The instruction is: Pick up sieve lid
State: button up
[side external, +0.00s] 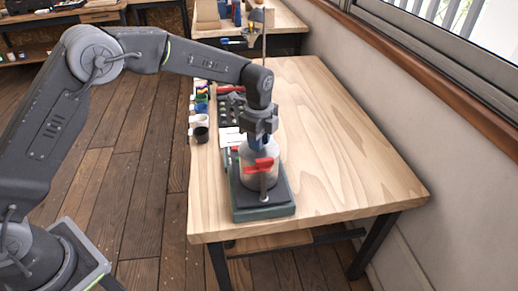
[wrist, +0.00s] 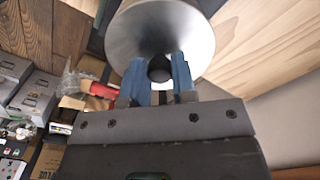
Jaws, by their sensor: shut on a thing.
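The sieve lid (wrist: 160,28) is a shiny metal dome with a dark round knob (wrist: 160,69), at the top of the wrist view. My gripper (wrist: 158,68) has its blue fingers on either side of the knob and is shut on it. In the side view my gripper (side external: 261,142) points straight down over the lid (side external: 259,154). The lid appears to sit on a silvery drum (side external: 247,181), though I cannot tell whether it touches. The drum stands on a dark green base (side external: 264,214). A red clamp handle (side external: 259,165) partly hides the drum.
The wooden table (side external: 340,165) is bare right of the base. Small cups (side external: 201,134) line its left edge, beside a dark tray (side external: 229,110). A thin upright post (side external: 264,42) rises behind my wrist. A wall with a window (side external: 440,50) borders the right side.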

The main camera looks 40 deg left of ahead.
grip_shut()
